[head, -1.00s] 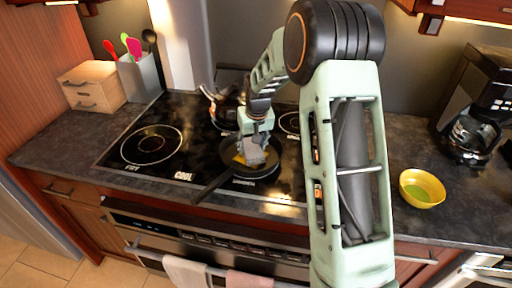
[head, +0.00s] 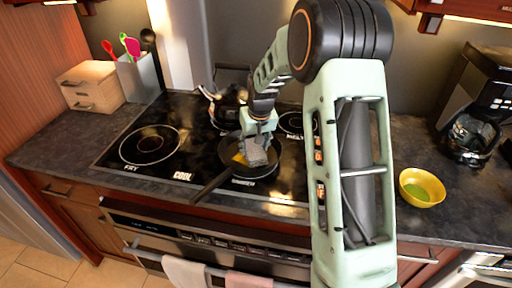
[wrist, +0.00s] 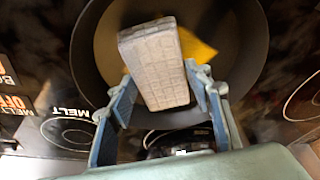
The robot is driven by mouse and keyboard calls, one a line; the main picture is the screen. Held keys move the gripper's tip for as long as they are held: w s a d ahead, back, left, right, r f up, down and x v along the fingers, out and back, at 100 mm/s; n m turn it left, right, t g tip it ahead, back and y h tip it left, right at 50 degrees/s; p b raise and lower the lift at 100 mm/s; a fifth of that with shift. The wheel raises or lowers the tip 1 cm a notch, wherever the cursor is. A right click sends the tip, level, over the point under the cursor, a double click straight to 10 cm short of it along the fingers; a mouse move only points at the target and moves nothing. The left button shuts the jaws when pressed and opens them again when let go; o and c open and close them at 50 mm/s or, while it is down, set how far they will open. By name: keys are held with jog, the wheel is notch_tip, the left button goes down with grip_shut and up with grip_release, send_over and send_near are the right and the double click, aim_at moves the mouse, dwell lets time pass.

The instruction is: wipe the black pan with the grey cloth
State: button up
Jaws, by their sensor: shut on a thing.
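The black pan (head: 230,165) sits on the stove's cooktop, its handle (head: 211,187) pointing toward the lower left. A flat yellow patch (head: 239,158) shows inside it, also in the wrist view (wrist: 197,47), where the cloth partly covers it. The grey cloth (head: 257,155) looks like a folded, thick block; in the wrist view (wrist: 155,65) it sticks out between the fingers, over the pan (wrist: 250,55). My gripper (wrist: 160,90) is shut on the cloth, over the pan in the head view (head: 258,139). I cannot tell whether the cloth touches the pan's bottom.
A kettle (head: 224,104) stands behind the pan. A yellow bowl (head: 421,188) and a coffee maker (head: 474,117) are on the right counter. A utensil holder (head: 139,77) and a small wooden drawer box (head: 91,87) stand at left. The left of the cooktop is clear.

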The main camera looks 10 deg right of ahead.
aim_at(251, 154)
jog(key=shift+w+a, duration=0.5)
jog(key=shift+a, duration=0.15)
jog(key=shift+s+d, duration=0.9)
jog(key=shift+d, duration=0.1)
jog(key=shift+r, duration=0.4)
jog(key=shift+s+a+b, duration=0.6)
jog(key=shift+s+a, duration=0.4)
jog(key=shift+f, duration=0.2)
